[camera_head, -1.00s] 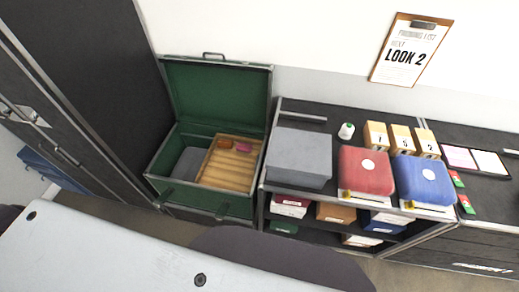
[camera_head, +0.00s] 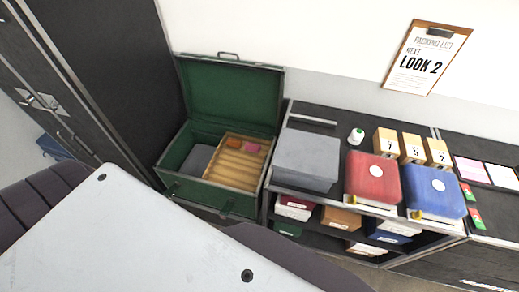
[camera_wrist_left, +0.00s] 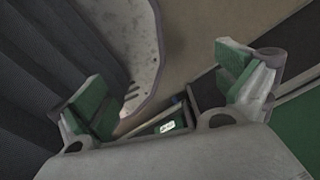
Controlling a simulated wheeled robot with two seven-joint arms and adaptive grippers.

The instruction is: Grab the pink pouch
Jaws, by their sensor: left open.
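A small pink pouch (camera_head: 252,148) lies at the back right of a slatted wooden tray (camera_head: 232,172). The tray sits inside an open green trunk (camera_head: 232,100), on its right side. My left gripper (camera_wrist_left: 160,85) shows only in the left wrist view. Its green-padded fingers are wide apart with nothing between them. The pouch cannot be made out in that wrist view, and neither gripper shows in the head view.
An orange item (camera_head: 233,142) lies beside the pouch. A grey box (camera_head: 307,158), a red case (camera_head: 372,178) and a blue case (camera_head: 432,190) stand on the shelf right of the trunk. A dark cabinet (camera_head: 115,70) rises to its left. The trunk's lid stands up.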

